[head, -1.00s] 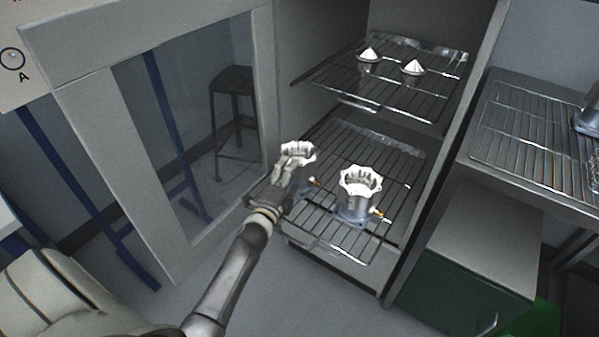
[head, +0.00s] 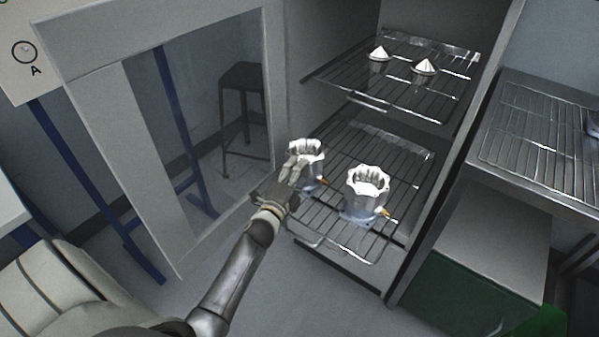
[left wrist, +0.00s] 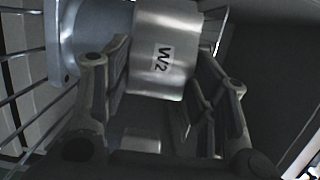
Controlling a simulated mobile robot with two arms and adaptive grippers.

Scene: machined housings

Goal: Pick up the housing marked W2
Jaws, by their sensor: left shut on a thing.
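The housing marked W2 (head: 312,165) is a grey metal body with a scalloped bright top, at the left of the lower wire shelf (head: 330,238). Its W2 label shows in the left wrist view, on the housing (left wrist: 163,80) between my fingers. My left gripper (head: 296,172) is shut on this housing from the front left and hides part of it. The left gripper's fingers (left wrist: 165,95) lie on both sides of the body. I cannot tell whether the housing's base is clear of the shelf. My right gripper is not in view.
A second, similar housing (head: 366,194) stands close by on the right of the same shelf. Two small cone-topped parts (head: 379,55) and (head: 425,68) stand on the upper shelf. A glazed door (head: 205,130) stands open at the left. A wire-topped bench (head: 530,125) is at the right.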

